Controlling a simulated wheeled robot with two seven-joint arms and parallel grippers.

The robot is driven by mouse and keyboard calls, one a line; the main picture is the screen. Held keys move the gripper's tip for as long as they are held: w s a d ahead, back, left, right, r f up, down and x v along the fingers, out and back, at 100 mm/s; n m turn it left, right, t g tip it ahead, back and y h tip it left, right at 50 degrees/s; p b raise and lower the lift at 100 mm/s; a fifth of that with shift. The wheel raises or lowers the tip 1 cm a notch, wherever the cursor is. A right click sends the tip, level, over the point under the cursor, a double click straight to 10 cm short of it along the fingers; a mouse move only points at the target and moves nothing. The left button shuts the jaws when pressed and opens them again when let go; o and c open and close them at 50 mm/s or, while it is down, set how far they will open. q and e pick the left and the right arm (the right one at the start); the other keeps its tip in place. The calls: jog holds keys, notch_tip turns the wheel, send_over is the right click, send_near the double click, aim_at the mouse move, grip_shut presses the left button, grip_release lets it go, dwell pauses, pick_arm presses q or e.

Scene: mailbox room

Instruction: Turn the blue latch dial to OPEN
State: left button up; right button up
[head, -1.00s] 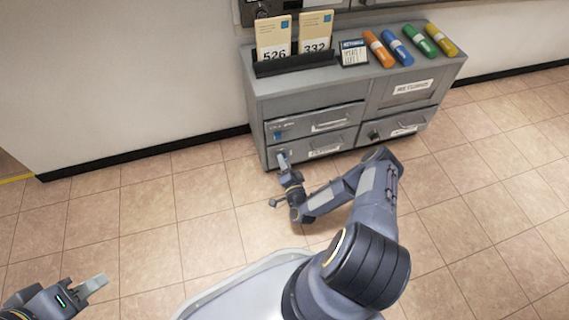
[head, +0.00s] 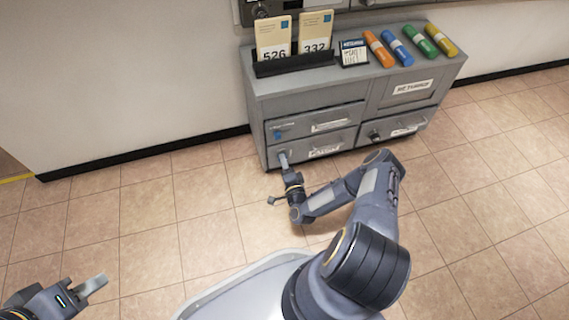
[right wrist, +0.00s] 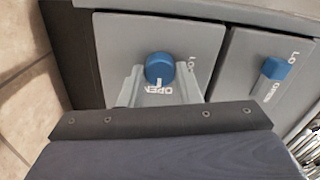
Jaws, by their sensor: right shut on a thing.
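A round blue latch dial (right wrist: 160,68) is on the lower left drawer, between my right gripper's fingertips (right wrist: 160,76) in the right wrist view. My right gripper is shut on this dial. The dial's white mark points toward the word OPEN; part of the LOCKED-side label shows to its right. In the head view the right gripper (head: 283,159) hides the dial. My left gripper (head: 92,287) is at the bottom left over the floor, away from the cabinet; its jaw gap is not clear.
The grey cabinet (head: 255,105) stands against the wall. A second blue dial (right wrist: 275,68) is on the neighbouring upper drawer; it shows in the head view (head: 278,134). A dark knob (head: 374,136) is on the right drawer. Card rack (head: 295,64) and coloured tubes are on top. Floor is clear.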

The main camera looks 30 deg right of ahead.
jog(key=o, duration=1)
jog(key=shift+c, duration=0.2)
jog(key=p+v, duration=0.2)
jog(key=v, duration=0.5)
jog(key=shift+s+a+p, duration=0.15)
jog(key=shift+s+p, duration=0.25)
